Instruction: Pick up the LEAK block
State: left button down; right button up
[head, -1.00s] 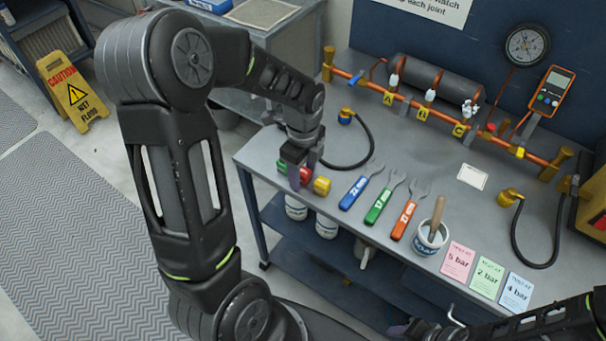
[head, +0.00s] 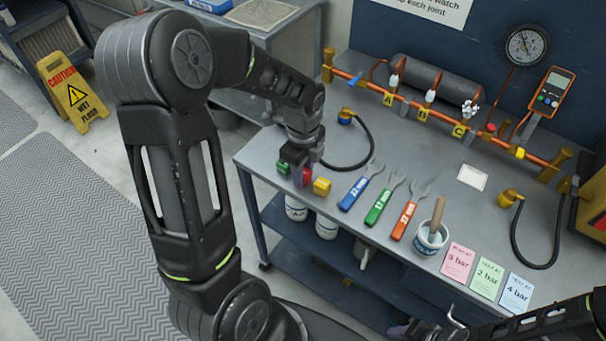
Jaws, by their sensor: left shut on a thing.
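My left gripper (head: 298,172) is at the table's left front corner, pointing down and shut on a red block (head: 307,175). The fingers and wrist hide much of the red block. A green block (head: 283,168) is just left of it, and a yellow block (head: 321,187) is just right of it. No lettering can be read on the blocks, so I cannot tell from print which is LEAK. I cannot tell whether the red block touches the table. My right gripper (head: 408,328) shows only partly at the bottom edge, low and in front of the table.
Blue, green and orange wrenches (head: 408,214) lie right of the blocks. A black hose (head: 365,148) lies behind the blocks. A pipe rig (head: 440,119) runs along the back.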

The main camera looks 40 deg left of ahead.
pick_arm(q)
notch_tip(320, 180, up, 10)
jog(key=shift+r, duration=0.1)
dwell(0.4)
